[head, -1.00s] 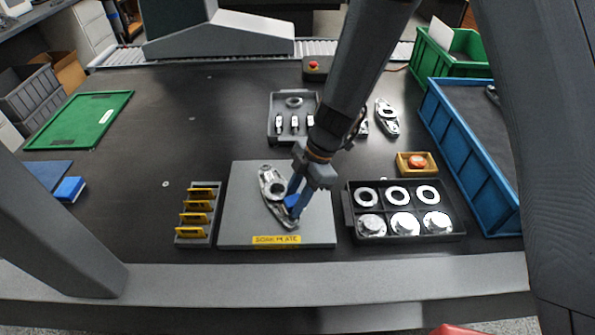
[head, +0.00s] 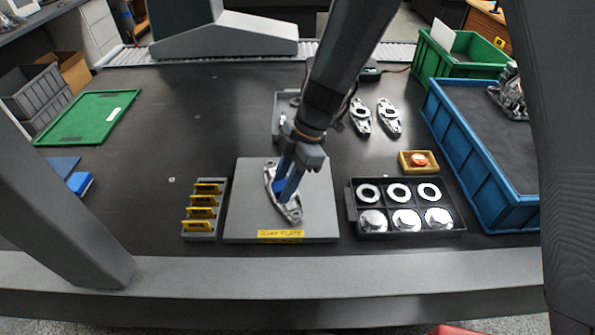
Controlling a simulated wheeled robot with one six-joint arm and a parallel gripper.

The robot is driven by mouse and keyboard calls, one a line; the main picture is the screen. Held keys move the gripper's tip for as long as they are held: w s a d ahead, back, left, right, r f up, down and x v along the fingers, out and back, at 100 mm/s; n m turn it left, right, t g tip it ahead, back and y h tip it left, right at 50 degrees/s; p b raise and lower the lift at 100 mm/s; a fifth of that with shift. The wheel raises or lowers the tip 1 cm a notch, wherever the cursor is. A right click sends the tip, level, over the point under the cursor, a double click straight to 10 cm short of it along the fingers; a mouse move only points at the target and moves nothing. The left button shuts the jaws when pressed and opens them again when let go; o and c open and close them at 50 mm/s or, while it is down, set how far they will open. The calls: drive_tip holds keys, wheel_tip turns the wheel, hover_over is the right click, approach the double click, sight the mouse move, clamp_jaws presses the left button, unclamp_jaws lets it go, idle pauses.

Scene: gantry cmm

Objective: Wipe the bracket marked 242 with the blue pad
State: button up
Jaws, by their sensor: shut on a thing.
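My gripper (head: 285,187) is shut on a blue pad (head: 279,186), over the middle of a silver bracket. The bracket (head: 291,212) lies slantwise on the grey soak plate (head: 320,220), its top end and lower end showing on either side of the fingers. The pad appears to touch the bracket, but the contact is partly hidden by the fingers. No marking 242 can be read. Two more silver brackets, one left (head: 360,116) and one right (head: 389,118), lie on the dark table behind my arm.
A rack with yellow tags (head: 203,237) stands left of the plate. A black tray (head: 352,213) of rings and round parts is at the right, near a small yellow box (head: 405,168) and a blue crate (head: 470,170).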

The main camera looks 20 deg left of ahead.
drive_tip(key=shift+r+p, duration=0.35)
drive_tip(key=shift+r, duration=0.85)
